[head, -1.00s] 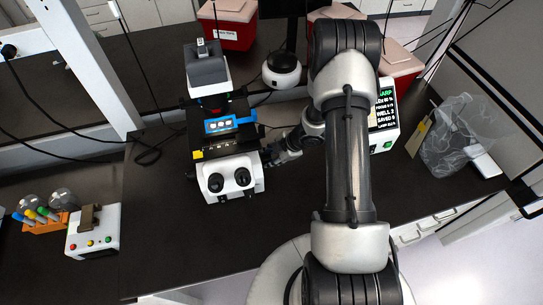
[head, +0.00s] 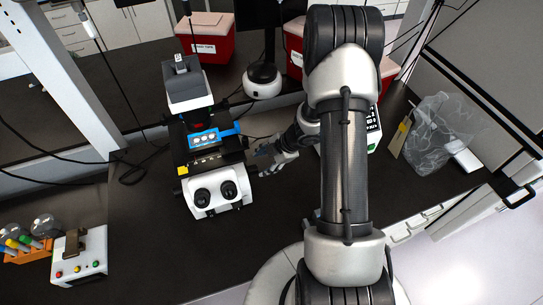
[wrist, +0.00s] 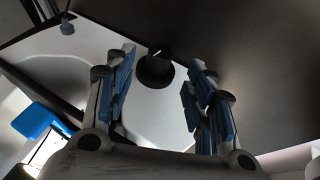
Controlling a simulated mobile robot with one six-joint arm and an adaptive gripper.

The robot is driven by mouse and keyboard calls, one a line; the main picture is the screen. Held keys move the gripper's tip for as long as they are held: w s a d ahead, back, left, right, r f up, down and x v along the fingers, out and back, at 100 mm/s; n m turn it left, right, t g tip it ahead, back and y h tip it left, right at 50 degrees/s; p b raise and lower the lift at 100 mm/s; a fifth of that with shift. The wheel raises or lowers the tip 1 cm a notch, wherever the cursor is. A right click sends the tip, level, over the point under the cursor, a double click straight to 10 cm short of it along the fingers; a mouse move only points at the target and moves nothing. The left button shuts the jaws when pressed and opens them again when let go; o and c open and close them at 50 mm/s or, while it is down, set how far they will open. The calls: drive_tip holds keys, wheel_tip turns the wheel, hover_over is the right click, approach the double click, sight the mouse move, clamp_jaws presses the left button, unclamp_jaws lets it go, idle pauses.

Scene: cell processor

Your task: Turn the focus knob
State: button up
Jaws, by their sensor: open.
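The focus knob (wrist: 155,66) is a black round knob with a white mark, on the microscope's pale side panel in the wrist view. My gripper (wrist: 160,85) is open, its blue-padded fingers on either side of the view, with the knob between and beyond their tips. I cannot tell whether a finger touches it. In the head view the microscope (head: 219,193) has a white body, two black eyepieces and a blue slide holder (head: 207,138). My gripper (head: 268,158) is at its right side, and the knob is hidden there.
A white device with coloured buttons (head: 80,259) stands at the left, beside an orange rack (head: 27,252). A round white device (head: 262,82) is behind the microscope. Red boxes (head: 205,38) stand at the back. A clear bag (head: 440,133) lies at the right. The bench front (head: 240,240) is clear.

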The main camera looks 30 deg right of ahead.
drive_tip(key=v, duration=0.6)
drive_tip(key=shift+f, duration=0.1)
idle(0.3)
